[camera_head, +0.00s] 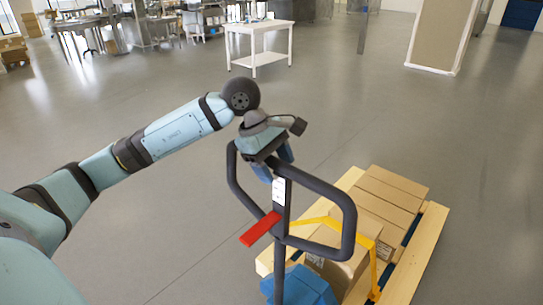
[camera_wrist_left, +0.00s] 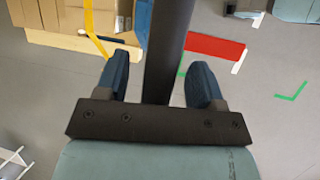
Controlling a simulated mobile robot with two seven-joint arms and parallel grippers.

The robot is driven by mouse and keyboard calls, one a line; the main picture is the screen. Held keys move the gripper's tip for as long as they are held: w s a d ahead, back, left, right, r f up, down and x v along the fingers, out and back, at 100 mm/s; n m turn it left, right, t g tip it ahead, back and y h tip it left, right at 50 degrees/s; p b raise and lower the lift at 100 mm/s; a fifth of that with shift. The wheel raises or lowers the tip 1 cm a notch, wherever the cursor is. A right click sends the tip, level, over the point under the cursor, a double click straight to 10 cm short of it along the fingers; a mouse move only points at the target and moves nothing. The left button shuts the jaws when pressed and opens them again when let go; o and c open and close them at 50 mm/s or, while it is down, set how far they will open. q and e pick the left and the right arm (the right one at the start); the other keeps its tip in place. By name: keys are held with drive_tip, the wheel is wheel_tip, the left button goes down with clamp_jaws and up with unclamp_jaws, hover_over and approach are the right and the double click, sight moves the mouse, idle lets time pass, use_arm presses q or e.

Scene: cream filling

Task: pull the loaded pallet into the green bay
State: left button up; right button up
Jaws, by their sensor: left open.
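The wooden pallet (camera_head: 426,252) stands at the lower right of the head view, loaded with cardboard boxes (camera_head: 392,190). A pallet jack with a black loop handle (camera_head: 349,222), a red lever (camera_head: 260,229) and a blue body (camera_head: 301,286) stands at its near side. My left gripper (camera_head: 274,163) is at the top of the handle. In the left wrist view its blue fingers are open, one on each side of the black handle bar (camera_wrist_left: 168,45); I cannot tell whether they touch it. Green corner marks (camera_wrist_left: 292,92) show on the floor there. My right gripper is not in view.
A white table (camera_head: 260,27) and a pillar (camera_head: 437,35) stand farther back. The grey floor around the pallet is mostly clear.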

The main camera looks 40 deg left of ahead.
use_arm(q)
drive_tip(key=shift+c, duration=0.2)
clamp_jaws()
idle(0.3)
